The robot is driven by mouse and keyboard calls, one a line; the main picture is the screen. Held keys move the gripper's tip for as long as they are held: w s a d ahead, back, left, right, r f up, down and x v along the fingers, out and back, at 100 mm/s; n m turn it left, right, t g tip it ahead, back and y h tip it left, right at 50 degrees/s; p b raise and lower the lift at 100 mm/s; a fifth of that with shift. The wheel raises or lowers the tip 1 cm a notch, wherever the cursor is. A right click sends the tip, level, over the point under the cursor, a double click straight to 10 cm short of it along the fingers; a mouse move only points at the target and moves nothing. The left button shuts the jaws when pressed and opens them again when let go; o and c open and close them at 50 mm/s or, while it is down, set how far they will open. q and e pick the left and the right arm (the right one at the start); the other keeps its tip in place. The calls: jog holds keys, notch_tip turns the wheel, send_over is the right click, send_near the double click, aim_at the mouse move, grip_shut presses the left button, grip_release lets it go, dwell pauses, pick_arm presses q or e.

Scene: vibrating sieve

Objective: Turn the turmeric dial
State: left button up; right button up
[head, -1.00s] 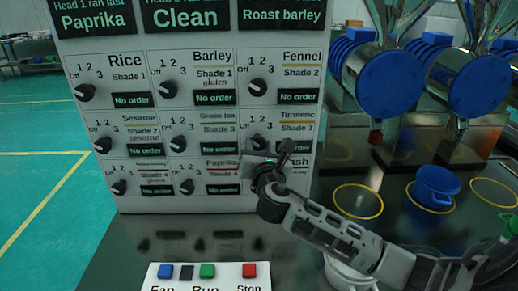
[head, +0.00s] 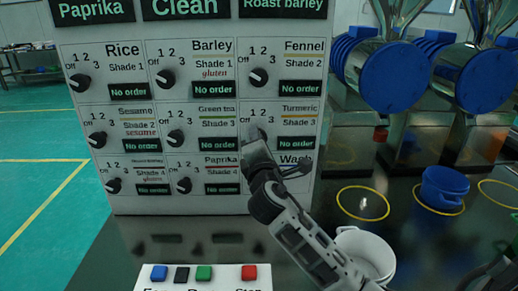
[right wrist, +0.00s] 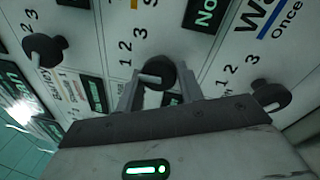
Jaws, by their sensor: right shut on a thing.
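The turmeric dial (right wrist: 157,75) is a round black knob with a pale pointer. In the right wrist view it sits between the two fingers of my right gripper (right wrist: 160,92), which is shut on it. In the head view my right gripper (head: 256,138) reaches the panel left of the Turmeric label (head: 298,111) and hides this dial. The turmeric display (head: 299,143) reads "No order". The dial's number setting cannot be read. My left gripper is not in view.
The white panel (head: 225,205) carries several other dials, with the fennel dial (head: 258,77) above and the wash dial (right wrist: 270,95) close by. A button box (head: 220,273), white pot (head: 366,252) and blue pot (head: 444,188) stand on the dark table.

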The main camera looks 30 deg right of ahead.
pick_arm(q)
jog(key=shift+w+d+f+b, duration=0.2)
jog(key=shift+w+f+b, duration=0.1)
jog(key=shift+b, duration=0.7)
pick_arm(e)
jog(key=m, duration=0.4)
jog(key=shift+a+m+h, duration=0.1)
jog(key=shift+m+h, duration=0.2)
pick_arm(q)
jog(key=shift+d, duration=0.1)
pick_arm(e)
jog(key=o, duration=1)
